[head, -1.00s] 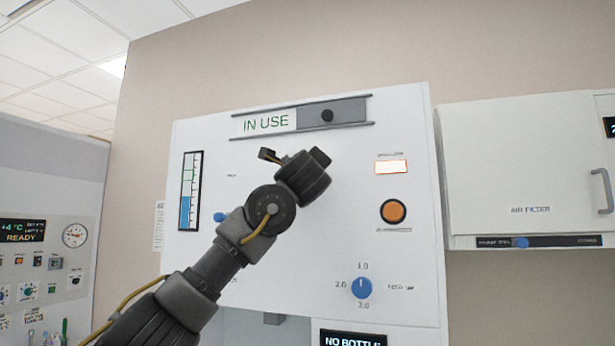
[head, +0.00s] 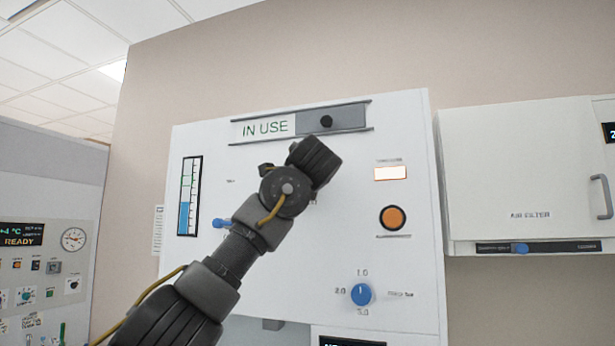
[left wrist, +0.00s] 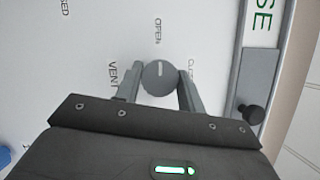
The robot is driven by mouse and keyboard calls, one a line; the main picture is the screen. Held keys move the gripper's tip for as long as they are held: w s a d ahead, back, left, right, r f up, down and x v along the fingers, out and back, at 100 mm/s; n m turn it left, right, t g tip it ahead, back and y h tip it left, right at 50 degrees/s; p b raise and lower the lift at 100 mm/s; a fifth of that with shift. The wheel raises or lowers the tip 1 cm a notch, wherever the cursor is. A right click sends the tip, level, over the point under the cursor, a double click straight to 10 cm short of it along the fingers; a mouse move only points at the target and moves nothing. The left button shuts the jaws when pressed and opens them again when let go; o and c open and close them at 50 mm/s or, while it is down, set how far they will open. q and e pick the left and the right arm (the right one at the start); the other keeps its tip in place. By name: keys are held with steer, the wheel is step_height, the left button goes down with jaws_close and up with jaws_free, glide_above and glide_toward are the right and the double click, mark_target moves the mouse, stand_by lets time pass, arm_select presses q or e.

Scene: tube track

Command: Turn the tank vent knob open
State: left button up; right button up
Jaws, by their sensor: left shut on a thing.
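The vent knob (left wrist: 159,80) is a round grey knob with a short white line, on the white panel (head: 400,130). In the left wrist view the line runs up and down, on the side of the knob toward the OPEN label (left wrist: 158,31). A VENT label (left wrist: 112,75) is left of the knob and a partly hidden label, likely CLOSED, is right of it. My left gripper (left wrist: 158,88) has a finger on each side of the knob and is shut on it. In the head view my left arm hides the knob and fingers. My right gripper is not in view.
The panel has an IN USE slider (head: 326,122) on top, a blue level gauge (head: 190,196), a small blue handle (head: 222,223), an orange button (head: 393,217) and a blue dial (head: 361,294). An air filter cabinet (head: 525,180) stands to the right.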

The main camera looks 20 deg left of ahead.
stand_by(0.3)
arm_select(q)
steer(key=o, duration=1)
steer(key=b+v, duration=0.6)
steer(key=v, duration=0.4)
steer(key=shift+s+d+b, duration=0.15)
steer(key=shift+s+b, duration=0.15)
steer(key=shift+s, duration=0.05)
